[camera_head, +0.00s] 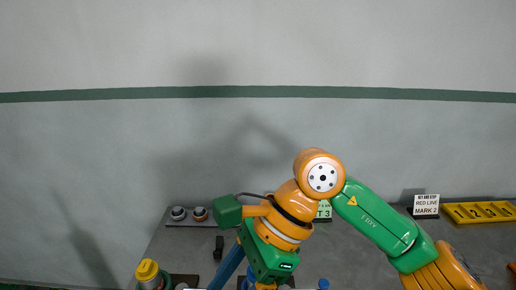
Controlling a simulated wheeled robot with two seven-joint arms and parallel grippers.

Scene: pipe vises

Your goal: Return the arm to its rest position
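My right arm (380,220) comes in from the lower right, bends at an orange joint, and runs down to a green and orange wrist (270,258) at the bottom middle. The fingers of the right gripper are cut off or hidden at the bottom edge, so I cannot see whether they hold anything. My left arm and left gripper are not in view.
A grey bench carries a rack with two round fittings (188,215), a sign reading RED LINE MARK 2 (426,205) and a yellow numbered tray (480,212). A yellow-capped part (148,272) stands lower left. A blue bar (228,268) lies beside the wrist. The wall behind is bare.

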